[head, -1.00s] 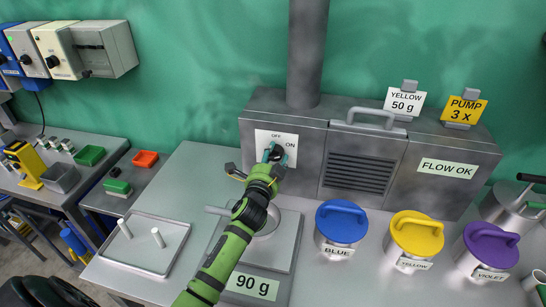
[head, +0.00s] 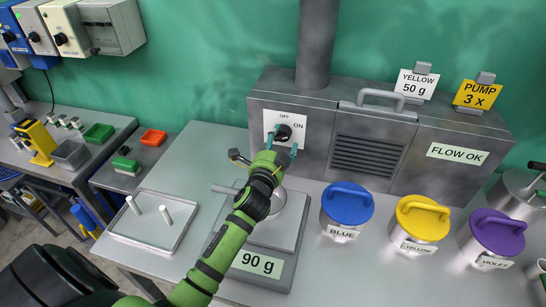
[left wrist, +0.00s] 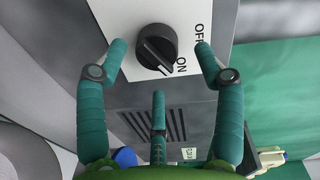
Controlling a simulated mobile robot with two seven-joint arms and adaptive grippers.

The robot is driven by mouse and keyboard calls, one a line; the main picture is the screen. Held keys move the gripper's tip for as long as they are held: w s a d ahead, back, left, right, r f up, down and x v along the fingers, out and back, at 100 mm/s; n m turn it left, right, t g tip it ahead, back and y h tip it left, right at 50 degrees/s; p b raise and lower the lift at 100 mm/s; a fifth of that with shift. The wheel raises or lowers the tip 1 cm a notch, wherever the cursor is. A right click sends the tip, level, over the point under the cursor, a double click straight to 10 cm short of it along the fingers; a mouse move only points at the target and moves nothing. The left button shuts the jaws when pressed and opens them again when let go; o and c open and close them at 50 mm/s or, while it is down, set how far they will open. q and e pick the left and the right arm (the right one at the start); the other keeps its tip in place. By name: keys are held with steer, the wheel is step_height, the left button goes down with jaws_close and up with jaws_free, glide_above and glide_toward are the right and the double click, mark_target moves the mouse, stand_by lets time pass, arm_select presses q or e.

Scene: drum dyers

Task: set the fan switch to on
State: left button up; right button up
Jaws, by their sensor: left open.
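The fan switch is a black round knob (head: 283,133) on a white plate (head: 270,119) marked OFF above and ON to the right, on the grey metal housing. In the left wrist view the knob (left wrist: 157,46) has a raised ridge pointing to the lower right, toward the ON lettering. My left gripper (head: 282,143) is open and empty in front of the plate. Its teal fingers are spread, with the knob seen between them and apart from them in the left wrist view. My right gripper is not in view.
A scale (head: 248,264) reading 90 g stands under my left arm. Blue (head: 347,203), yellow (head: 422,217) and violet (head: 492,237) lidded pots stand to the right. A tray (head: 126,226) with two white pegs is at left. A vent (head: 365,155) is right of the switch.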

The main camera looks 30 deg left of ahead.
arm_select(q)
steer(key=v, duration=0.9)
